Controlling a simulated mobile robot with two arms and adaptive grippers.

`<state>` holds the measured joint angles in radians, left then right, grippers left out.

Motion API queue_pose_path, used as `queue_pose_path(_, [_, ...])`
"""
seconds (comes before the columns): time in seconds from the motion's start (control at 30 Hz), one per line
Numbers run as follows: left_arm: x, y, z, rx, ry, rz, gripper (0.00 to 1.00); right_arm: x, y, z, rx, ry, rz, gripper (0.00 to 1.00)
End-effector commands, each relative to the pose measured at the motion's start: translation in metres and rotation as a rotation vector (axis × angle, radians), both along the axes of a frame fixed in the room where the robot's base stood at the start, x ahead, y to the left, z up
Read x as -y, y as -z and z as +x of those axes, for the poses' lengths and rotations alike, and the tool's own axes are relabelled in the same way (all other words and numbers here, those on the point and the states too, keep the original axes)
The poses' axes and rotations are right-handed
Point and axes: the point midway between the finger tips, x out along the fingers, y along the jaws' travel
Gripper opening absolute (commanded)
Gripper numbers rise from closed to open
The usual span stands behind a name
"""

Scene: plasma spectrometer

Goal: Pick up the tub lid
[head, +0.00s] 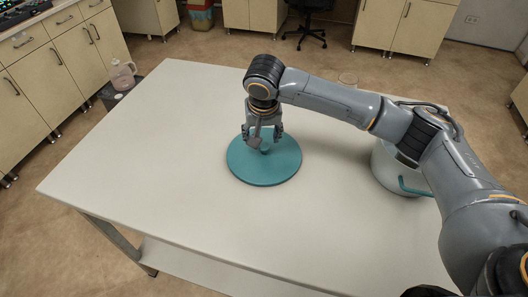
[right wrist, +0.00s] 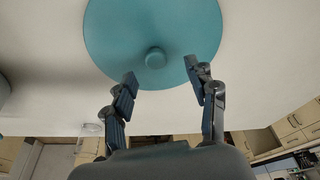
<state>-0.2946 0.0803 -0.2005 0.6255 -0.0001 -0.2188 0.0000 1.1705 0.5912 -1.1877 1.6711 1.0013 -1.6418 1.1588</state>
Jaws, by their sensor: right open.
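The teal round tub lid (head: 276,170) lies flat on the white table in the head view, with a small knob at its centre. It also fills the top middle of the right wrist view (right wrist: 120,38), where its knob (right wrist: 155,58) shows clearly. My right gripper (head: 263,137) points down over the lid, its fingers around or just above the knob. In the right wrist view its fingers (right wrist: 162,85) are apart with nothing between them, and the knob appears beyond the tips. Whether any finger touches the lid cannot be told. My left gripper is not in view.
A white tub (head: 388,172) with a teal handle stands on the table (head: 140,165) at the right, partly hidden behind my right arm. The table's left and front are clear.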

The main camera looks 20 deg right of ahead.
Motion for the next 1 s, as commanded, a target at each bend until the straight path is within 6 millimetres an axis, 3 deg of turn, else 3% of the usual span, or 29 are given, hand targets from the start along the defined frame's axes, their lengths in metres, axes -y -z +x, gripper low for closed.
queue_pose_path(0.17, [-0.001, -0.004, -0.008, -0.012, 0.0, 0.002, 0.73, 0.003, 0.011, 0.003, -0.002, 0.001, -0.001, 0.57])
queue_pose_path(0.43, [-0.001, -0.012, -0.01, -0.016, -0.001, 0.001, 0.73, 0.011, 0.047, 0.015, -0.001, 0.0, -0.001, 0.57])
queue_pose_path(0.73, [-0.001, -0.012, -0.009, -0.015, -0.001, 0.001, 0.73, 0.011, 0.053, 0.016, 0.001, -0.002, -0.001, 0.57])
queue_pose_path(1.0, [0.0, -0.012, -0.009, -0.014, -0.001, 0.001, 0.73, 0.011, 0.053, 0.016, 0.0, -0.001, 0.0, 0.04])
